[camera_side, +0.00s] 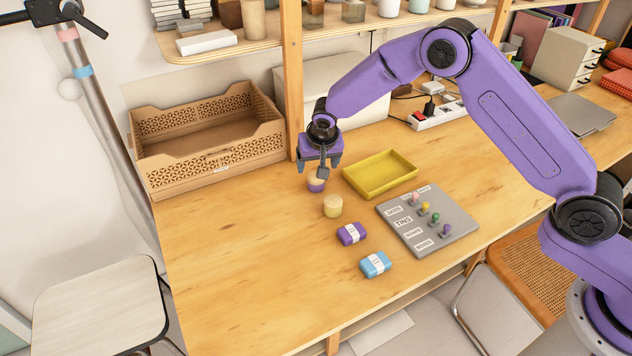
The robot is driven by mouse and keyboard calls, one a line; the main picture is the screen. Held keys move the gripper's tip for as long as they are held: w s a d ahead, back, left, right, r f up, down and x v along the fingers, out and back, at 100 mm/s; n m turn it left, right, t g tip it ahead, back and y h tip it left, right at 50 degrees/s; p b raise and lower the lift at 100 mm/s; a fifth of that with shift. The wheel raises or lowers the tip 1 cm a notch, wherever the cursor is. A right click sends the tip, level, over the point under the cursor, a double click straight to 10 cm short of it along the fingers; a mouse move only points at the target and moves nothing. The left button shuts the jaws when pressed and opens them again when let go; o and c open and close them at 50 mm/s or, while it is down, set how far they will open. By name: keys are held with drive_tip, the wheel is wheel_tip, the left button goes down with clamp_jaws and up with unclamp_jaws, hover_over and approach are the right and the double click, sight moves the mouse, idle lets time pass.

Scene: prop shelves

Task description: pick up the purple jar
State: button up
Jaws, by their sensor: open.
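The purple jar (316,185) stands on the wooden table, with a pale top and a purple lower part. My gripper (315,171) points down just above it, its fingers apart. One finger overlaps the jar in this view, so part of its top is hidden. I cannot tell whether the fingers are around the jar or only above it. A similar cream jar with a yellowish body (333,207) stands a little nearer the camera.
A yellow tray (378,190) lies right of the jar. A grey board with coloured pegs (468,222), a purple packet (351,234) and a blue packet (375,265) lie nearer. A cardboard crate (160,185) stands left. The table's front left is clear.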

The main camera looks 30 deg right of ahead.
sight(315, 185)
drive_tip(key=shift+d+x, duration=0.2)
drive_tip(key=shift+x, duration=4.6)
drive_tip(key=c, duration=1.1)
